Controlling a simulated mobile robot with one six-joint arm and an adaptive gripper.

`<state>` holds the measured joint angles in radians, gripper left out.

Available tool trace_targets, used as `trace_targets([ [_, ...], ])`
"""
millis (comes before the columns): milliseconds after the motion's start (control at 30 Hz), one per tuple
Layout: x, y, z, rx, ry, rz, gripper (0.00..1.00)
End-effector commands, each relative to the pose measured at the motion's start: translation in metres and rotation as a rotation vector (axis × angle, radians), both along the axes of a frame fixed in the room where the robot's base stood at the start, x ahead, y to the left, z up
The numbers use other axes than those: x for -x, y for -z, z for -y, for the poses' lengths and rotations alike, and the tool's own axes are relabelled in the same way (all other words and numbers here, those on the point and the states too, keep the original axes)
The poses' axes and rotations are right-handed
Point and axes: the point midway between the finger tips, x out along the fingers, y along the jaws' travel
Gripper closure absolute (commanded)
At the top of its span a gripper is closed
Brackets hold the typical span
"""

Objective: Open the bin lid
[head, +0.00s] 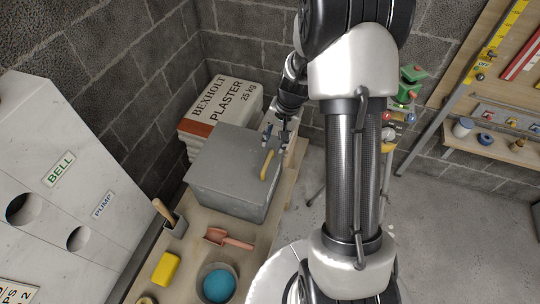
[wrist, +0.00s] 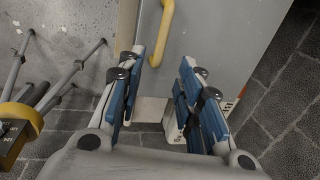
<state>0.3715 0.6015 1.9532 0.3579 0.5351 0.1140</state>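The grey bin (head: 232,185) stands on a wooden bench in the head view, with its flat lid (head: 228,150) down. A yellow bar handle (head: 267,165) sits near the lid's right edge. My gripper (head: 277,132) is just beyond the far end of the handle, close to the lid's edge. In the wrist view my gripper (wrist: 161,62) is open, with its blue-padded fingers apart and nothing between them. The yellow handle (wrist: 163,30) lies ahead of the gap between the fingertips, on the grey lid (wrist: 215,40). I cannot tell the height of the fingers above the lid.
Stacked plaster bags (head: 222,103) stand behind the bin against the block wall. Floor is open to the right.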

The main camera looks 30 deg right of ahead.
Motion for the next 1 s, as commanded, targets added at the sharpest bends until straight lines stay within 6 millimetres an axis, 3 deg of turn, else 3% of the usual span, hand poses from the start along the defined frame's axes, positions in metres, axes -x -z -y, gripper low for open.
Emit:
trace_targets([
  [33,-0.001,0.015,-0.002,-0.001,-0.001,-0.003,0.67],
  [200,-0.006,0.05,-0.007,-0.001,-0.001,-0.003,0.67],
  [400,-0.011,0.077,-0.011,0.0,0.0,0.0,0.67],
  [833,-0.012,0.086,-0.012,0.001,-0.001,0.001,0.67],
  [1000,-0.012,0.086,-0.012,0.001,-0.001,0.001,0.77],
])
